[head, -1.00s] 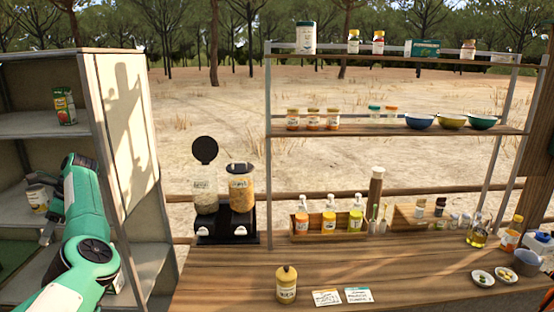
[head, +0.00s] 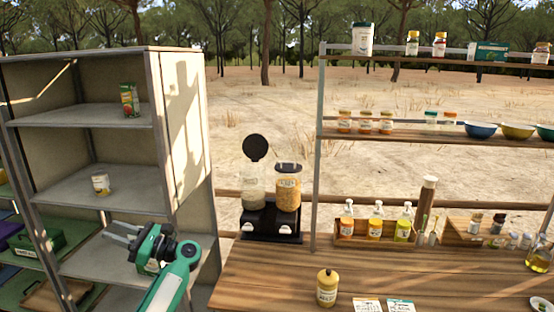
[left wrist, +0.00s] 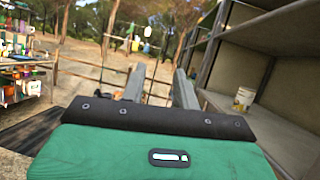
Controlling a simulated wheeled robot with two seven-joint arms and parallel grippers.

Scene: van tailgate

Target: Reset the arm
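My left gripper (head: 122,233) is in front of the grey shelf unit (head: 182,130), at the height of its lower boards, with fingers pointing left. Its two fingers stand apart with nothing between them. They also show apart and empty in the left wrist view (left wrist: 160,88). A small can with a pale label (head: 101,184) stands upright on the shelf board above and left of the gripper, apart from it. The can also shows at the right of the left wrist view (left wrist: 243,99). My right gripper is not in view.
A green carton (head: 130,100) stands on the upper board. Right of the unit is a wooden counter (head: 260,275) with a dispenser (head: 271,205) and a yellow bottle (head: 327,288). Green trays (head: 38,240) lie at the far left. The space above the counter's near left is clear.

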